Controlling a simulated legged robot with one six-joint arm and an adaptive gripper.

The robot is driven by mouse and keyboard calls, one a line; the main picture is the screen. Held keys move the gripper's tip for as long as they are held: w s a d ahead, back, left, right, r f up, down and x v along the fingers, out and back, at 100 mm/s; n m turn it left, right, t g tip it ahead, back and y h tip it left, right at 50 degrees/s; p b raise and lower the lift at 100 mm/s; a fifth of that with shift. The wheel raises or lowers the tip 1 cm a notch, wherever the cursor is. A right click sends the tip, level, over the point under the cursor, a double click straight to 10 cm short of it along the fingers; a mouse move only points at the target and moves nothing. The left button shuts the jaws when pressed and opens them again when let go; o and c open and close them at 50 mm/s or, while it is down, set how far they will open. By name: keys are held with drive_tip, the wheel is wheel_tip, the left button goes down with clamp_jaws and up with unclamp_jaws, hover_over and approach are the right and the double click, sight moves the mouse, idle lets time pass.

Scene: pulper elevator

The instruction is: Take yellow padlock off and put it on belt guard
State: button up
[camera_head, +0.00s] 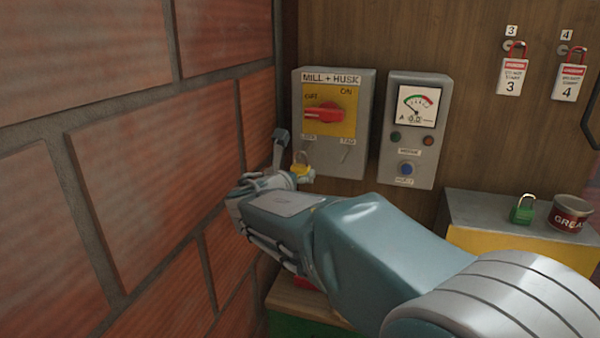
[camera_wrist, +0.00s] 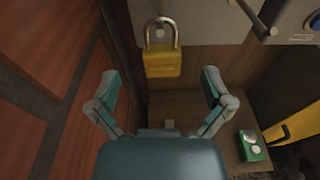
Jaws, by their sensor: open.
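The yellow padlock (camera_head: 301,168) hangs at the lower left of the grey MILL + HUSK switch box (camera_head: 368,110), by the LOCK label. In the wrist view the padlock (camera_wrist: 162,60) hangs upright by its silver shackle, ahead of my open fingers and between their lines. My gripper (camera_wrist: 165,90) is open and empty, with clear space between its fingers and the padlock. In the head view my gripper (camera_head: 285,160) is partly hidden by my own arm. The belt guard may be the grey-topped yellow box (camera_head: 480,240) at the right; I cannot tell for sure.
A brick wall (camera_head: 130,160) stands close on the left. A meter box (camera_head: 412,165) is right of the switch box. A green padlock (camera_head: 522,214) and a grease tin (camera_head: 570,213) stand on the yellow box.

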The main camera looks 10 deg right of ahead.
sight(298, 170)
drive_tip(key=x, duration=0.5)
drive_tip(key=shift+f, duration=0.4)
drive_tip(key=c, duration=1.3)
